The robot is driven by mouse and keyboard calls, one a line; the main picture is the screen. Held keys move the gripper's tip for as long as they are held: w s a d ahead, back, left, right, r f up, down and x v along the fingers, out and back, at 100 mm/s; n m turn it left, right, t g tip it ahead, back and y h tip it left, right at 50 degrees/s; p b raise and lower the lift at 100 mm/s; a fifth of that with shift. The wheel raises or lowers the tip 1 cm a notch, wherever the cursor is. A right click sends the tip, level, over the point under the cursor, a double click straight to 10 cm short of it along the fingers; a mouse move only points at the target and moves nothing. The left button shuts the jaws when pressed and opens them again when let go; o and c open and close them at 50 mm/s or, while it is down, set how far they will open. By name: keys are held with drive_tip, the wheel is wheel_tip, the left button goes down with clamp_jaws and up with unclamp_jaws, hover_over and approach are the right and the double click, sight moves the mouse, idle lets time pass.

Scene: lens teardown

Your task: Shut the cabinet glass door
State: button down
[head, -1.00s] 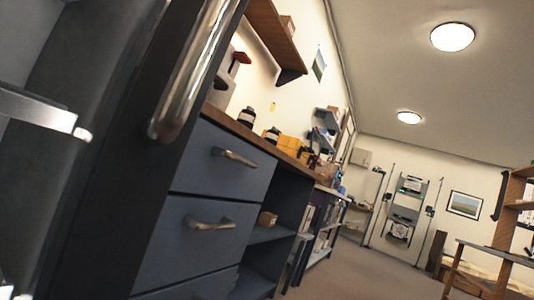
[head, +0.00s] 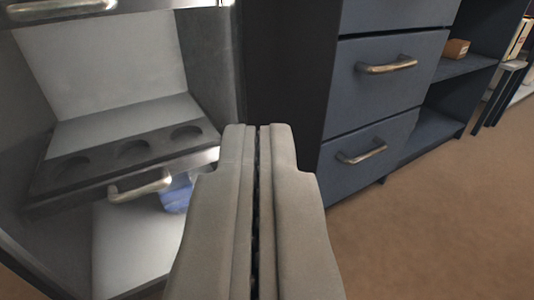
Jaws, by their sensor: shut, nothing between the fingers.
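The cabinet (head: 110,60) fills the left of the view, and its pale inside shows. In it is a dark tray (head: 105,165) with round recesses and a metal handle (head: 140,187) at its front. A dark upright panel (head: 287,75) stands between the cabinet and the drawers; I cannot tell whether it is the glass door's frame or the cabinet's side. The glass itself is not clearly seen, nor how far the door is open. My gripper (head: 258,127) is shut and empty, pointing forward in front of the cabinet's right edge. It hides part of that edge.
A grey-blue drawer unit (head: 385,75) with metal handles stands right of the dark panel. Open shelves (head: 465,70) beyond it hold a small brown box (head: 456,48). A blue item (head: 177,193) shows below the tray. Brown floor (head: 440,220) is clear at the lower right.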

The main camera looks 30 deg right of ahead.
sight(260, 71)
drive_tip(key=x, duration=0.7)
drive_tip(key=shift+w+d, duration=0.15)
drive_tip(key=shift+w, duration=0.25)
